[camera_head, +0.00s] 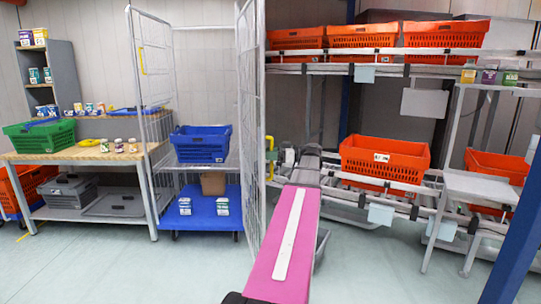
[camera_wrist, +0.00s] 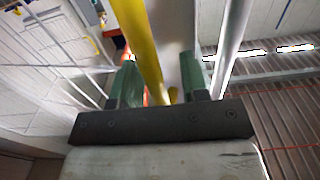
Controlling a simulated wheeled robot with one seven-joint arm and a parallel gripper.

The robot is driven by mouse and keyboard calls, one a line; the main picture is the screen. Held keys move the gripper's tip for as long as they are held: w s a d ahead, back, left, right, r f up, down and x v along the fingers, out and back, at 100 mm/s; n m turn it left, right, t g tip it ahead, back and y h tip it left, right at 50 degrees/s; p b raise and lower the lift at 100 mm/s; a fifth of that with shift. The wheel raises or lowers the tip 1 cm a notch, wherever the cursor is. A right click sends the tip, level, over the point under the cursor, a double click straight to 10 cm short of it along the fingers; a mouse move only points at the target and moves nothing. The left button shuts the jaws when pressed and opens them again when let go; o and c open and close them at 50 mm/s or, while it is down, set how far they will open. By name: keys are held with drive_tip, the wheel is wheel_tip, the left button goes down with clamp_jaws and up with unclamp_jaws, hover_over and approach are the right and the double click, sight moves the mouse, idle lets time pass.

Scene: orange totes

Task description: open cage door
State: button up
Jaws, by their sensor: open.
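The wire cage stands on a blue base (camera_head: 200,208) left of centre in the head view. Its right-hand mesh door (camera_head: 250,115) is seen nearly edge-on and carries a yellow handle (camera_head: 270,155). My gripper (camera_head: 287,157) is just right of that handle, at the end of my pink arm. In the wrist view my gripper (camera_wrist: 160,82) has its two green fingers apart. A yellow bar (camera_wrist: 141,45) runs between the fingers, and a pale post (camera_wrist: 232,35) passes by the right finger. Whether the fingers touch the bar I cannot tell.
The cage holds a blue crate (camera_head: 202,143) and a brown box (camera_head: 213,183). A wooden table (camera_head: 75,155) with a green crate (camera_head: 40,136) stands left. Racks with orange totes (camera_head: 385,163) stand close on the right. The floor (camera_head: 130,265) in front is clear.

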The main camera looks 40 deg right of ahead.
drive_tip(key=v, duration=1)
drive_tip(key=shift+s+d, duration=0.25)
drive_tip(key=shift+d, duration=0.05)
